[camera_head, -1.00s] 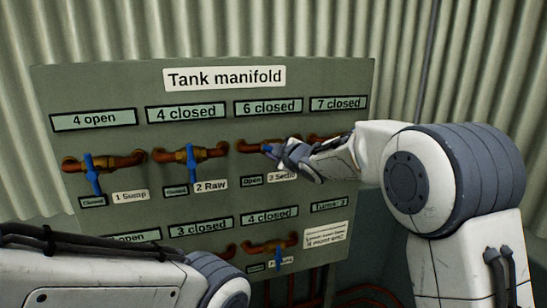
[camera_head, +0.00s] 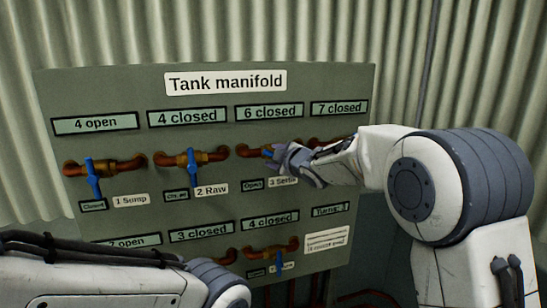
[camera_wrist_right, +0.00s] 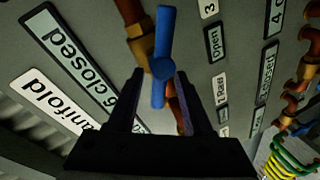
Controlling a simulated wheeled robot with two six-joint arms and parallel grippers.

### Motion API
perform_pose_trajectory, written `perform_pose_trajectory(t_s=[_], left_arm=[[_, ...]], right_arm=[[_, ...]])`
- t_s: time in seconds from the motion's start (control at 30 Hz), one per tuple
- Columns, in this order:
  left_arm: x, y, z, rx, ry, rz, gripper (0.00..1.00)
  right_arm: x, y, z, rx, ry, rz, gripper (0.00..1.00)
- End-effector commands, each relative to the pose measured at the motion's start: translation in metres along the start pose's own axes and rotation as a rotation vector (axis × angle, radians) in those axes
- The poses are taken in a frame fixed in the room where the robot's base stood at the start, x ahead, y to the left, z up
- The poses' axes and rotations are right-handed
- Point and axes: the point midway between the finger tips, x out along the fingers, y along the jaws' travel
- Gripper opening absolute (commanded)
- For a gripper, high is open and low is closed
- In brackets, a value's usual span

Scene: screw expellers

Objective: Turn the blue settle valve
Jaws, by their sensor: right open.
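The blue settle valve handle (camera_head: 268,151) is on the brass and copper pipe in the top row, above the partly covered "3 Settle" label (camera_head: 283,181). My right gripper (camera_head: 285,157) is at this valve and hides part of it. In the right wrist view, the blue lever (camera_wrist_right: 164,40) runs up the picture, with its lower end between the two open dark fingers of my right gripper (camera_wrist_right: 160,105). I see a gap between lever and fingers, and no clear grip. My left gripper is out of view.
The grey-green Tank manifold panel (camera_head: 210,215) carries other blue valves, including 1 Sump (camera_head: 92,178) and 2 Raw (camera_head: 192,162), left of my right gripper. The display (camera_head: 269,110) above the settle valve reads "6 closed". Corrugated wall (camera_head: 300,30) stands behind.

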Motion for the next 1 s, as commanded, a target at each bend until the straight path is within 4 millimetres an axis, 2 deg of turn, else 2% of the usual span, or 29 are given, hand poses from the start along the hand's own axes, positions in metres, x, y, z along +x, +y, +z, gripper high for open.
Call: perform_pose_trajectory(t_s=[0.27, 0.5, 0.7, 1.0], left_arm=[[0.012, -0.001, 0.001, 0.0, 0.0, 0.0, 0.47], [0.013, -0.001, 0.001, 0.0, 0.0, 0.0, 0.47], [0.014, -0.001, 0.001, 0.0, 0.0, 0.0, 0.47], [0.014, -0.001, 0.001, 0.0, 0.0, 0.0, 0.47]], right_arm=[[-0.049, 0.0, 0.001, 0.0, 0.0, 0.004, 0.51], [-0.089, 0.0, 0.0, -0.001, 0.0, 0.002, 0.51], [-0.101, -0.001, 0.0, 0.0, 0.0, 0.0, 0.51], [-0.102, -0.001, 0.0, 0.0, 0.0, 0.0, 0.51]])
